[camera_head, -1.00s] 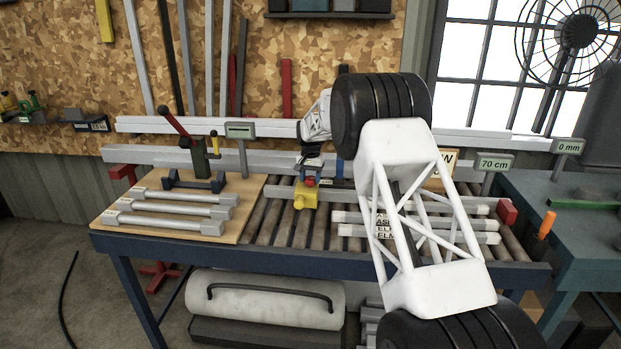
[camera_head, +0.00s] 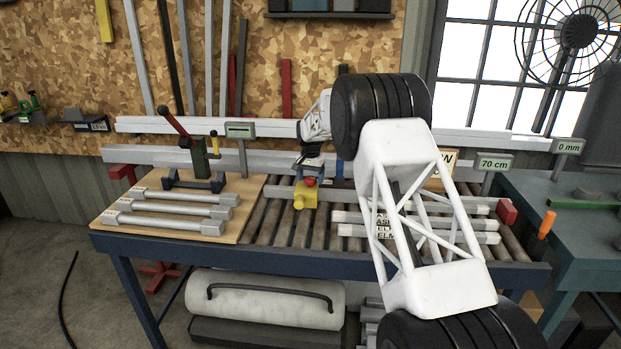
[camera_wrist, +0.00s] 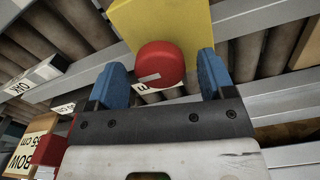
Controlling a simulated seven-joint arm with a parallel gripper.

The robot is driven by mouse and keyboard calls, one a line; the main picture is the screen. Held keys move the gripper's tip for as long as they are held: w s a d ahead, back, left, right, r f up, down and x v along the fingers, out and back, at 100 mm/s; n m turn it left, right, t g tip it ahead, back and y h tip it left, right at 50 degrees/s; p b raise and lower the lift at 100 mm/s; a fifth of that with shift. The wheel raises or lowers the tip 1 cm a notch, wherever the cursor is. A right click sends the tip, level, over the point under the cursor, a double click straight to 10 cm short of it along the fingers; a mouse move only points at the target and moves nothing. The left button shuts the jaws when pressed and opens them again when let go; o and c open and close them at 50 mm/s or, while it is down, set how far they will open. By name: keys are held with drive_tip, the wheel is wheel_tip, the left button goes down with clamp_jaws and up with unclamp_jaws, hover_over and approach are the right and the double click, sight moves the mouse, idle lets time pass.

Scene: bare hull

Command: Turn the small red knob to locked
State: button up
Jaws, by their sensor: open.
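The small red knob (camera_head: 311,182) sits on a yellow block (camera_head: 305,196) on the roller table. In the wrist view the red knob (camera_wrist: 160,65) is round with a pale mark near its lower edge, in front of the yellow block (camera_wrist: 160,20). My gripper (camera_wrist: 160,80) is open, with one blue finger on each side of the knob; the knob lies between and slightly beyond them. I cannot tell whether either finger touches it. In the head view my gripper (camera_head: 310,172) is right at the knob and partly blends with it.
A wooden board (camera_head: 165,226) with several grey bars lies to the left. More pale bars (camera_head: 470,224) lie on the rollers at right, near a red block (camera_head: 507,211). A "70 cm" sign (camera_head: 494,162) stands at the back right. Grey rails run behind the knob.

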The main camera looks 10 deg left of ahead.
sight(310, 178)
drive_tip(key=shift+r, duration=3.9)
